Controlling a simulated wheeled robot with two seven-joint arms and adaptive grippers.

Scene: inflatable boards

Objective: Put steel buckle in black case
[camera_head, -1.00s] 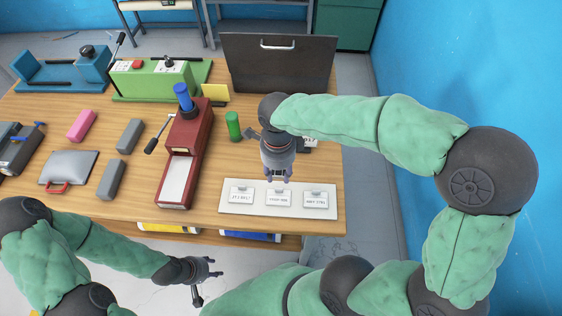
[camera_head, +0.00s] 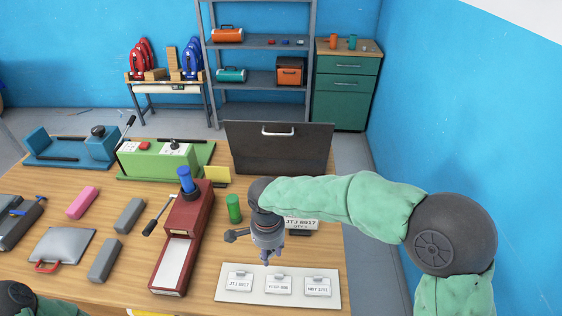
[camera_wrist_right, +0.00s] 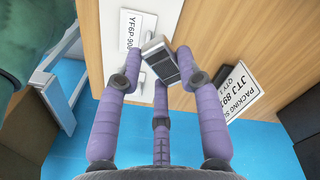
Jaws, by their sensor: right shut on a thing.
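My right gripper (camera_head: 267,258) hangs just behind the white board with three tags. In the right wrist view its purple fingers (camera_wrist_right: 155,85) are closed around a small grey metal piece with a dark ribbed face, which I take to be the steel buckle (camera_wrist_right: 160,62). The buckle is too small to make out in the head view. The black case (camera_head: 280,153) stands at the table's back right with its dark handled lid raised. My right arm crosses in front of it, and its inside is hidden. My left gripper is out of view.
The white tag board (camera_head: 251,298) lies at the front. A packing label (camera_head: 301,223) reading JTJ 8917 lies right of the gripper. A green cylinder (camera_head: 233,208) and a red press (camera_head: 187,235) stand to the left. A green machine (camera_head: 158,158) stands farther back.

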